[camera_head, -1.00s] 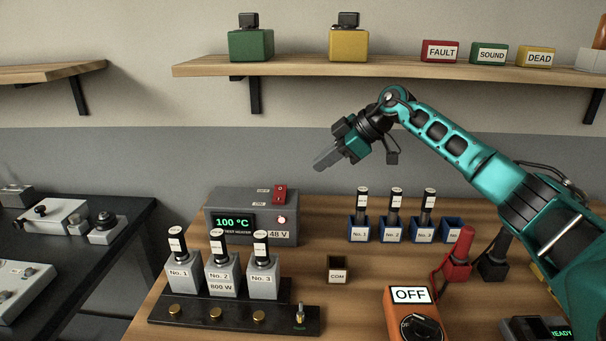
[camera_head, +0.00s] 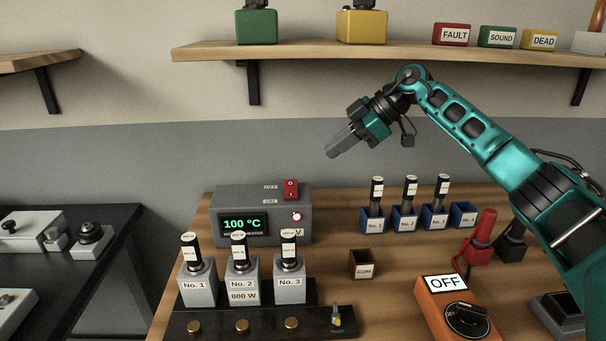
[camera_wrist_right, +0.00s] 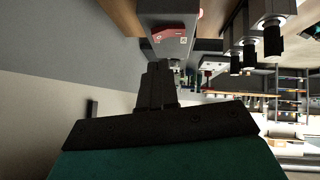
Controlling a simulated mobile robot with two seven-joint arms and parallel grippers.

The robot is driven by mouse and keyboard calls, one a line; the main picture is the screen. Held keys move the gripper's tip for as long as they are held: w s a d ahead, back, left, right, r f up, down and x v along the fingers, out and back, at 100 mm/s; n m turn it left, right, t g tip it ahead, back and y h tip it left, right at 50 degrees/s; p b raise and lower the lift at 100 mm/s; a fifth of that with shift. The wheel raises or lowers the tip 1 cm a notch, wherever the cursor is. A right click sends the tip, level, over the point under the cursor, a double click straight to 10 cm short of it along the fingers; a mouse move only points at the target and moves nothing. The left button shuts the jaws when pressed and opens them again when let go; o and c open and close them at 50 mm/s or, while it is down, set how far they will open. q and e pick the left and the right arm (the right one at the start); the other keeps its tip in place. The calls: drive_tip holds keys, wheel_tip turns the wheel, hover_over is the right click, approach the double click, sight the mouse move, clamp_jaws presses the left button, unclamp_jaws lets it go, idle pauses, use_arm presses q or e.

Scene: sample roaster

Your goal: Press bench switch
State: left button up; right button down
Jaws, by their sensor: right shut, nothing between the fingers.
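A grey heater box (camera_head: 263,222) with a green "100 °C" display stands at the back of the bench. A red rocker switch (camera_head: 291,189) sits on its top right, beside OFF and ON labels, with a lit round button (camera_head: 296,216) below. A small toggle (camera_head: 336,317) stands at the right end of the black socket base (camera_head: 265,326). My right gripper (camera_head: 333,153) is shut and empty, in the air above and right of the heater box. In the right wrist view its fingers (camera_wrist_right: 158,72) point towards the box and its red switch (camera_wrist_right: 170,34). My left gripper is not in view.
Grey units No. 1 to No. 3 (camera_head: 241,283) stand upright on the black base. Blue holders (camera_head: 404,219), a COM cup (camera_head: 362,265) and an orange meter (camera_head: 456,308) reading OFF are to the right. A wooden shelf (camera_head: 380,50) hangs behind.

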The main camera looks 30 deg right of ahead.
idle(0.3)
approach(291, 183)
drive_tip(key=x, duration=0.6)
drive_tip(key=shift+s+a, duration=0.1)
